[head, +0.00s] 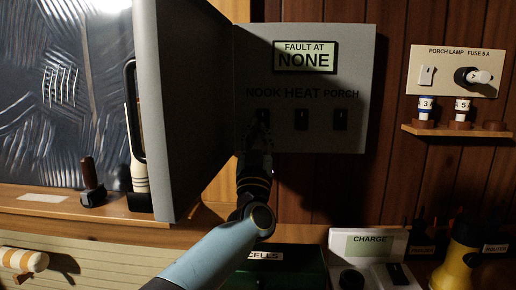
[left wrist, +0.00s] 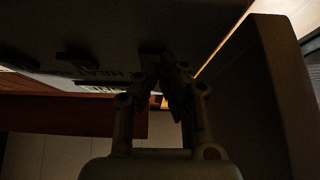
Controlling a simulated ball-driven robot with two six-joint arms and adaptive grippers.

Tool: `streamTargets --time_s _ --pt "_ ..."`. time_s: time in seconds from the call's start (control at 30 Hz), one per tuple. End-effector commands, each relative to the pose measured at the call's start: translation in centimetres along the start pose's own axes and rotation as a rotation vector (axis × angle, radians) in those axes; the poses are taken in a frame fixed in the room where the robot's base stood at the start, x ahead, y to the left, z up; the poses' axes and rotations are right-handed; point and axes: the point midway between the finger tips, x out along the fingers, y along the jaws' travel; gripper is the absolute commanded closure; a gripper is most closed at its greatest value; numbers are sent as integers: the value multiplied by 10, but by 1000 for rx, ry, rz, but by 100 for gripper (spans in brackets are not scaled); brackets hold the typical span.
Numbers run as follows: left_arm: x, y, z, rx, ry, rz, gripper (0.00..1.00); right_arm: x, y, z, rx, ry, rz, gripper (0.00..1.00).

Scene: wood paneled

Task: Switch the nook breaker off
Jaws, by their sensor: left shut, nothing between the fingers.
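The grey breaker panel (head: 305,75) has three dark switches under the labels NOOK, HEAT and PORCH. The nook breaker (head: 263,116) is at the left, partly covered by my left gripper (head: 257,136). The heat breaker (head: 301,119) and porch breaker (head: 340,119) are uncovered. The gripper is shut and empty, its tips at or just below the nook breaker; I cannot tell if they touch. In the dark left wrist view the fingertips (left wrist: 165,65) meet close to the nook breaker (left wrist: 151,47). Its lever position is unclear. My right gripper is out of view.
The panel's open door (head: 185,95) stands close left of my left arm. A display (head: 305,57) reads FAULT AT NONE. A porch lamp fuse plate (head: 455,70) and fuse shelf (head: 457,133) are at right. Below are a CHARGE unit (head: 368,245) and a yellow object (head: 460,255).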

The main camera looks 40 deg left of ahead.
Motion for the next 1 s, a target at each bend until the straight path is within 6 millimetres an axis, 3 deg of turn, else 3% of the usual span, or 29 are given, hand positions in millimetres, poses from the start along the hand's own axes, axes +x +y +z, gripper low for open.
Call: streamTargets --time_s 0.27,0.7,1.0 --pt "-4 0 -2 -1 -7 0 100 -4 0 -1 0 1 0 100" --pt "-68 1 0 -1 -8 0 100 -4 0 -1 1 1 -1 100" --pt "-74 1 -1 -1 -5 0 100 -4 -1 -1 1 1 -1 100"
